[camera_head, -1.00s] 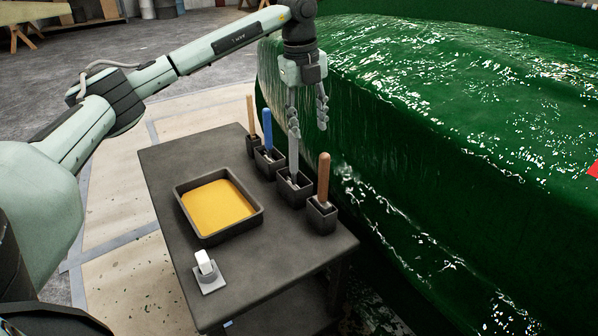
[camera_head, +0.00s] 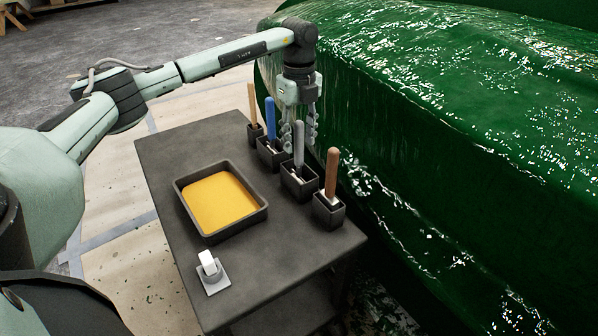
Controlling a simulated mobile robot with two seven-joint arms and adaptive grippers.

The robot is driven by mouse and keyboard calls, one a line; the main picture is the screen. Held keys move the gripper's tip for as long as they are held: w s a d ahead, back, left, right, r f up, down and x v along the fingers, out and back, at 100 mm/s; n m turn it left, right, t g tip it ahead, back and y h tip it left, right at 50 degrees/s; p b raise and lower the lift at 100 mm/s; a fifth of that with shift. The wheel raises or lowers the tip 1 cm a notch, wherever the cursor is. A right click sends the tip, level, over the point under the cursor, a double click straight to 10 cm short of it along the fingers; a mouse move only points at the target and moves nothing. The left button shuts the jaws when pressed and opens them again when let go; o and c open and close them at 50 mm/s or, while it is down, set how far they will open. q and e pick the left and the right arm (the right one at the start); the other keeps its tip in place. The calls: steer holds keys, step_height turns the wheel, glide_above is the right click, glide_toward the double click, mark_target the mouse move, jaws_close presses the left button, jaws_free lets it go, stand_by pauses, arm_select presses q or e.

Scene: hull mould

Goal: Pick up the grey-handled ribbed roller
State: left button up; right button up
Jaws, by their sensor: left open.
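The grey-handled roller (camera_head: 298,150) stands upright in a black holder box (camera_head: 299,188) at the right side of the dark table. Its grey handle points up; its ribbed head is mostly hidden in the box. My left gripper (camera_head: 299,134) is open and points down over the handle. One finger shows to the left of the handle's upper part and one to the right, with gaps that I cannot judge in depth. My right gripper is not in view.
A blue handle (camera_head: 270,120) and a tan handle (camera_head: 252,103) stand in boxes behind, a brown handle (camera_head: 332,170) in front. A tray of yellow material (camera_head: 178,190) and a small white item (camera_head: 209,265) are on the table (camera_head: 270,285). The green hull mould (camera_head: 430,110) rises close at right.

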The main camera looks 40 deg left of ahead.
arm_select(q)
steer(key=shift+f, duration=0.45)
jaws_close()
steer(key=shift+r, duration=0.15)
